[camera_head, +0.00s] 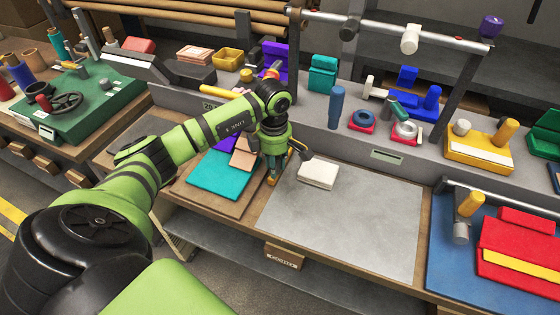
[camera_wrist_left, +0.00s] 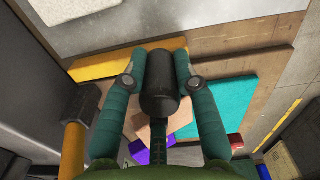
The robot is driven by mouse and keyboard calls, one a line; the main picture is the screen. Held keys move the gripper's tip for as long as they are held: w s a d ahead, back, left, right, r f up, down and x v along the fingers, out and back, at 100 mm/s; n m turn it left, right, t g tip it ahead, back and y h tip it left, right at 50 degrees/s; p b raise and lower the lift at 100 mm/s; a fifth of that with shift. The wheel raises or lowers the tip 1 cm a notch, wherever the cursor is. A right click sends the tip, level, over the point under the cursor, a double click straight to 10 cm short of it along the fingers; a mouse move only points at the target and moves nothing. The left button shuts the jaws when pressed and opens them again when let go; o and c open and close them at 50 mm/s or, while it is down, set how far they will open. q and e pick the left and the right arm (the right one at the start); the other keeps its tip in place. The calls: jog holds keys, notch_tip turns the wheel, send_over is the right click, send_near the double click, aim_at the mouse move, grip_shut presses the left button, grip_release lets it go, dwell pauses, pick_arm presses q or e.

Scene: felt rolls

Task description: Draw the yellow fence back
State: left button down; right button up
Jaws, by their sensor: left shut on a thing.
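The yellow fence (camera_head: 279,168) is a narrow bar at the edge between the felt board and the grey work surface in the head view, mostly hidden by my gripper. In the left wrist view the yellow fence (camera_wrist_left: 103,64) shows as a bar left of the fingers. My left gripper (camera_head: 272,165) points down over it. In the wrist view its teal fingers (camera_wrist_left: 160,75) are closed on either side of a black knob (camera_wrist_left: 158,88). How the knob joins the fence is hidden. My right gripper is not in view.
A teal felt sheet (camera_head: 222,174) lies on a wooden board left of the gripper. A cream block (camera_head: 318,173) rests close by on the right. The grey surface (camera_head: 350,220) is otherwise clear. A grey shelf with coloured rolls and blocks stands behind.

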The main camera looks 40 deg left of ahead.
pick_arm(q)
jog(key=shift+f, duration=0.1)
jog(key=c, duration=1)
grip_release()
jog(key=shift+o, duration=0.3)
jog(key=shift+d, duration=0.15)
